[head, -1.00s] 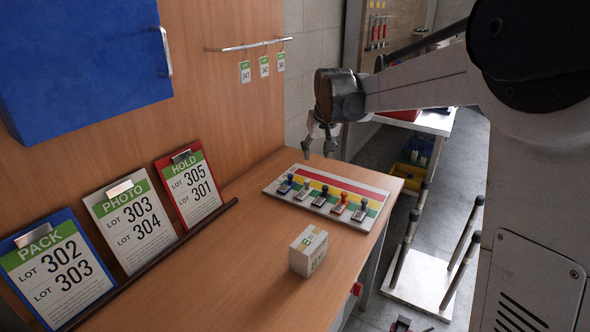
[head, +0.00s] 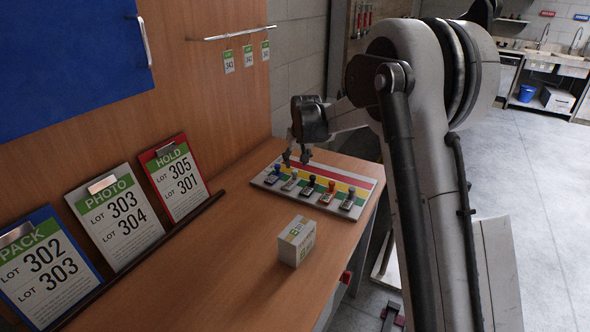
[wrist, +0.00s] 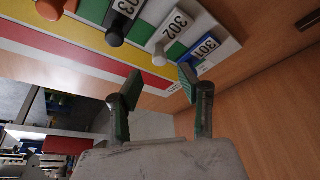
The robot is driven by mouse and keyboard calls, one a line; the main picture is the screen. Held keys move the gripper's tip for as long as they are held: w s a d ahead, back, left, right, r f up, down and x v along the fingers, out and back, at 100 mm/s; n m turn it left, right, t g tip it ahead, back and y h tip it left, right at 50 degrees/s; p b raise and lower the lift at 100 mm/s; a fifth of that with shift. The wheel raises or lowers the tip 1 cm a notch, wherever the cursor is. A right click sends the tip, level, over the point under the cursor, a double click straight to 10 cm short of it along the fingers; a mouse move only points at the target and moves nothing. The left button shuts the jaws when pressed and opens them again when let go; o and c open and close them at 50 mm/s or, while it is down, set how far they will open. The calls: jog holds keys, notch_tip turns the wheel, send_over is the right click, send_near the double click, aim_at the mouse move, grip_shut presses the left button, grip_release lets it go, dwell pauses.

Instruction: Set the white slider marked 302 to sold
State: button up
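The slider board (head: 366,181) lies on the wooden counter, with red, yellow and green stripes and a row of coloured knobs. The white slider (head: 291,180) is second from the left, between a blue and a black one, on the green stripe. In the wrist view its 302 label (wrist: 178,24) and white knob (wrist: 159,55) show clearly. My gripper (head: 296,161) is low over the board's left end, beyond the white slider. In the wrist view my gripper (wrist: 159,80) is open and empty. The white knob appears between the finger directions, past the tips, with no contact visible.
The blue slider's 301 label (wrist: 206,47) is close beside my right-hand finger in the wrist view. The black knob (wrist: 115,37) lies left of the white one. A white box (head: 296,241) stands on the counter before the board. Clipboard signs (head: 120,215) lean at the left.

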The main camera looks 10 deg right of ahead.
aim_at(295, 171)
jog(key=shift+x, duration=2.5)
jog(key=shift+c, duration=0.2)
grip_shut()
